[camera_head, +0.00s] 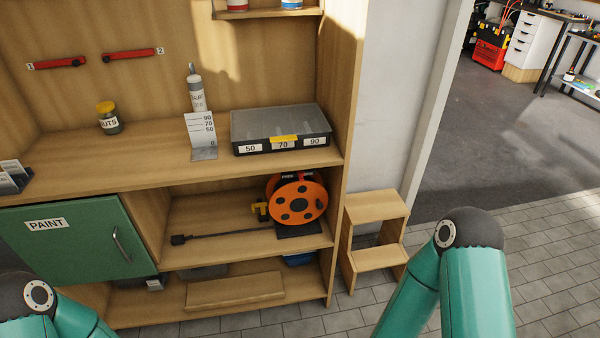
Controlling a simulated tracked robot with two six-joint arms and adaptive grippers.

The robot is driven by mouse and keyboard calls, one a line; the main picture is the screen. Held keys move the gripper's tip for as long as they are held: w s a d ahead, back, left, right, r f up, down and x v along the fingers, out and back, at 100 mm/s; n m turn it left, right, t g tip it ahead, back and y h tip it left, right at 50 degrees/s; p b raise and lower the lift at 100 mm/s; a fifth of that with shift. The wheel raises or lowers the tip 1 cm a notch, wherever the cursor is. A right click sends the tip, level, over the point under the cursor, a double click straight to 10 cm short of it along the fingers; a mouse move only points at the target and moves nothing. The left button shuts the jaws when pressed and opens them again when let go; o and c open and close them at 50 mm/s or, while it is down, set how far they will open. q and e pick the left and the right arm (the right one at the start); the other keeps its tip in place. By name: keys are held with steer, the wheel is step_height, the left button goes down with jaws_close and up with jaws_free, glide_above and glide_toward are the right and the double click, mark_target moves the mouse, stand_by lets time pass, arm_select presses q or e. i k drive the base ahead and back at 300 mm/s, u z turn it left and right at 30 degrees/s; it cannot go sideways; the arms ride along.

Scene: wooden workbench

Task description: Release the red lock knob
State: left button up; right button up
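I cannot clearly make out a red lock knob. An orange cable reel (297,202) stands on the middle shelf, on a dark base, with a dark and reddish frame at its top; any small knob there is too small to tell. Two red bars, one labelled 1 (60,63) and one labelled 2 (129,54), are on the back panel. Only my arm links show at the lower left and lower right; both grippers are out of view.
On the bench top (75,151) are a NUTS jar (108,122), a white bottle (196,93), a measuring stand (201,137) and a dark case (280,128) with a yellow latch. A green PAINT door (80,250) is at left. A wooden step stool (375,207) stands right of the shelves.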

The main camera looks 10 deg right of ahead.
mark_target(300, 174)
steer(key=k, duration=1.35)
steer(key=z, duration=0.55)
steer(key=i, duration=2.25)
steer(key=u, duration=0.55)
